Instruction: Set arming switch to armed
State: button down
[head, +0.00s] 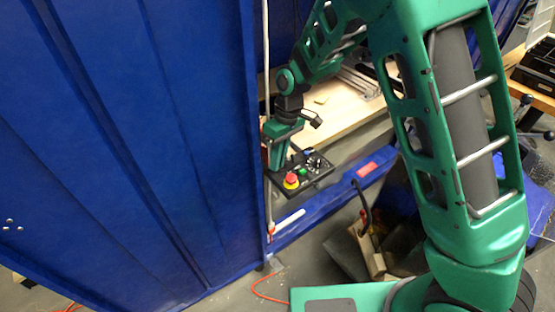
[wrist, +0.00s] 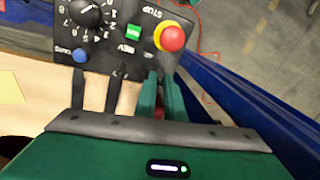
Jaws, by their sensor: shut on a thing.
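The black control panel (head: 318,183) stands at the edge of the blue enclosure in the head view. In the wrist view the panel (wrist: 137,62) fills the top, with a red stop button on a yellow collar (wrist: 172,38), a green button (wrist: 133,32), a blue button (wrist: 80,56) and a dark dial (wrist: 90,12). My gripper (wrist: 161,84) is at the panel's lower edge, its green fingers close together. A small red part (wrist: 158,108) shows between them, mostly hidden. I cannot make out which switch is the arming switch or its position. In the head view my gripper (head: 277,154) is just left of the panel.
A tall blue wall (head: 150,140) stands close on the left. A wooden worktop (head: 345,108) lies behind the panel. A blue sill (head: 320,208) runs below it. An orange cable (head: 263,292) and an open box (head: 355,248) are on the floor.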

aim_at(285, 176)
jog(key=t+y, duration=0.1)
jog(key=s+d+t, duration=0.1)
jog(key=shift+r+t+y, duration=0.1)
jog(key=shift+t+y, duration=0.2)
jog(key=shift+y, duration=0.1)
jog(key=shift+s+d+f+n+t+y, duration=0.15)
jog(key=shift+s+d+t+y, duration=0.15)
jog(key=shift+t+y, duration=0.45)
jog(key=shift+s+d+f+n+t+y, duration=0.2)
jog(key=shift+s+t+y, duration=0.25)
jog(key=shift+t, duration=0.6)
jog(key=c, duration=1.8)
grip_release()
jog(key=shift+c, duration=0.2)
jog(key=shift+r, duration=0.1)
